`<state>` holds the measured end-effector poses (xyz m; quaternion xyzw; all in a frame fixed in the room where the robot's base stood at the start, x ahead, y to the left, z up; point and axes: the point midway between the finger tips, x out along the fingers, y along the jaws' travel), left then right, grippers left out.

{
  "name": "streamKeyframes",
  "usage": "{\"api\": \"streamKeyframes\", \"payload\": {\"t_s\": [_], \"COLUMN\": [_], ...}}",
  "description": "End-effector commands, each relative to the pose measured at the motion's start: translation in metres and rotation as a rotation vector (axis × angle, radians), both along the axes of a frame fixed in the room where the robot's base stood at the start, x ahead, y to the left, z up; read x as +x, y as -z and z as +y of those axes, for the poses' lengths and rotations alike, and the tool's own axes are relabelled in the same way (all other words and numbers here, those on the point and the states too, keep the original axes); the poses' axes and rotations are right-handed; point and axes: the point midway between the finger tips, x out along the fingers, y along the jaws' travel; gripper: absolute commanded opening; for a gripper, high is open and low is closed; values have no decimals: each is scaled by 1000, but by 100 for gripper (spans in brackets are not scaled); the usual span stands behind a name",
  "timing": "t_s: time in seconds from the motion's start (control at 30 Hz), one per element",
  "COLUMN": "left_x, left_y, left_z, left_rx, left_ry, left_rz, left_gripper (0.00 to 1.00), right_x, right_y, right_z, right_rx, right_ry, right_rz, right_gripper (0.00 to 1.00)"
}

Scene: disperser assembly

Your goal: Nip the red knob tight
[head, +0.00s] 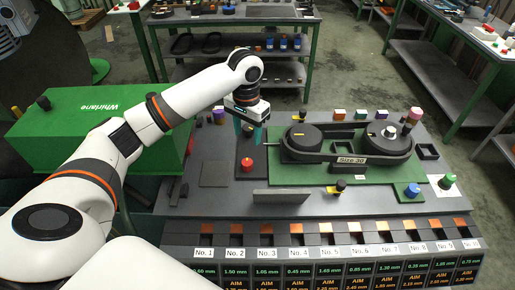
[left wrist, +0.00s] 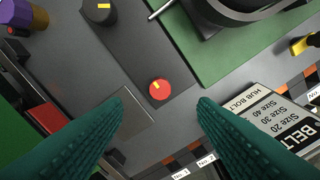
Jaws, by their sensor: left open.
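The red knob (head: 247,165) is a small round knob on a dark panel (head: 239,177) left of the green belt board. In the left wrist view the red knob (left wrist: 159,90) carries a yellow mark and appears between the two fingertips. My left gripper (head: 248,130) has teal fingers, points down and is above and behind the knob in the head view. In the left wrist view my left gripper (left wrist: 160,99) is open and empty, its fingers spread on either side of the knob. Its height above the knob is hard to tell. My right gripper is out of view.
A black knob (left wrist: 98,12) with a yellow mark is on the same panel. The green board (head: 320,177) right of it bears pulleys and a belt. A standing plate (head: 280,197) is in front. Numbered bins (head: 330,240) line the front edge. A green Whirlane box (head: 90,105) is left.

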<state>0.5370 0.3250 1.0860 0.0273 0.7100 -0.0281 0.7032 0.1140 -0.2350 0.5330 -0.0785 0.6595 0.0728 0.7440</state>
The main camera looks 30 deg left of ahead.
Motion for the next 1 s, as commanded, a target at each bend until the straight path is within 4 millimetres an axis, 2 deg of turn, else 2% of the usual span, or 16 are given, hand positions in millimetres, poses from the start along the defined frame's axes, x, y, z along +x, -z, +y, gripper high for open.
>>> {"api": "streamKeyframes", "payload": {"t_s": [0.17, 0.3, 0.4, 0.53, 0.7, 0.8, 1.0], "left_x": [-1, -2, -2, -2, -1, -1, -1], "left_y": [17, 44, 65, 89, 110, 116, 119], "left_z": [1, 1, 0, 0, 1, 0, 0], "left_rx": [1, 1, 1, 1, 1, 2, 2], "left_ry": [-1, -2, -1, 0, -1, 1, 1], "left_rz": [4, 6, 5, 3, 1, 0, -1], "left_gripper": [53, 53, 53, 53, 53, 53, 53], "right_x": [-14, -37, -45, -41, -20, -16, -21], "right_y": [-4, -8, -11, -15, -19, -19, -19], "right_z": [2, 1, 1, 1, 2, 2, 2], "right_rx": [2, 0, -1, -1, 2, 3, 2], "right_ry": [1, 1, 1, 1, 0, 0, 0], "right_rz": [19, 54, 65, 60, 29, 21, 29], "right_gripper": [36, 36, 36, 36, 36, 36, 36]}}
